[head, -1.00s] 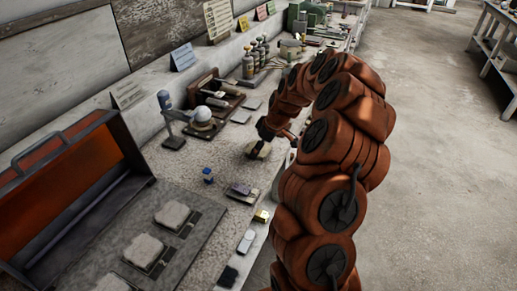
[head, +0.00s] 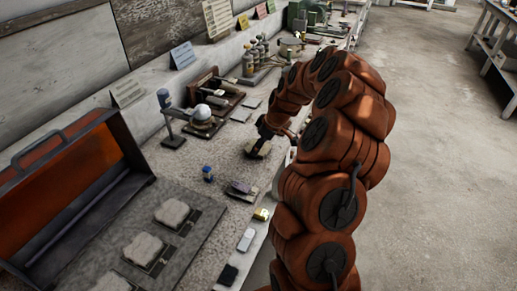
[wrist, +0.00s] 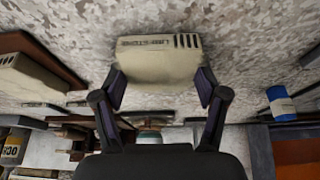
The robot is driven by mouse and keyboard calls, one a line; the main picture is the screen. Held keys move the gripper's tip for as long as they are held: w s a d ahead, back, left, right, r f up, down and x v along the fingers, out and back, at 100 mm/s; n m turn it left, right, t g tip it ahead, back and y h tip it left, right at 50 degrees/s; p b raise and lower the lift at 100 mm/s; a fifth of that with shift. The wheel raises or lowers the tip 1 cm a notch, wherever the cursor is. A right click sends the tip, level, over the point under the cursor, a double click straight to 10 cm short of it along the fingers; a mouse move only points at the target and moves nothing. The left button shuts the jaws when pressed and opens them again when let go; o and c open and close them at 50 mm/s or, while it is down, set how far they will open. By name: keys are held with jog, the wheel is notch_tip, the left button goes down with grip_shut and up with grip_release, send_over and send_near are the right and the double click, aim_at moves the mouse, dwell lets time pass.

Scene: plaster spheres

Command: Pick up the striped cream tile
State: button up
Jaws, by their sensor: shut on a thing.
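The striped cream tile (wrist: 158,60) is in the wrist view, between the fingertips of my gripper (wrist: 161,84). It has dark stripes at one end and dark lettering on its face, too blurred to read surely. The fingers are shut on its two sides. In the head view the tile (head: 257,152) shows small and dark-edged under my gripper (head: 263,141), at the speckled bench top (head: 205,225). I cannot tell whether it touches the bench or is just above it.
A small blue-topped object (head: 207,173) stands nearer on the bench, with flat pieces (head: 241,190) beside it. A stand with a pale sphere (head: 201,114) is to the left. An open orange case (head: 75,185) and a grey board (head: 140,235) with pale blocks lie at front left.

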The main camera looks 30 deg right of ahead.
jog(key=shift+r+b, duration=0.8)
jog(key=shift+r, duration=0.8)
jog(key=shift+s+r, duration=0.15)
jog(key=s+a+b, duration=0.1)
jog(key=s+b, duration=0.1)
jog(key=s, duration=0.5)
jog(key=s+a+r+b, duration=0.1)
jog(key=s+a+b, duration=0.1)
jog(key=s, duration=0.6)
jog(key=shift+s+a+r, duration=0.15)
jog(key=shift+a+r, duration=0.05)
jog(key=shift+r, duration=0.05)
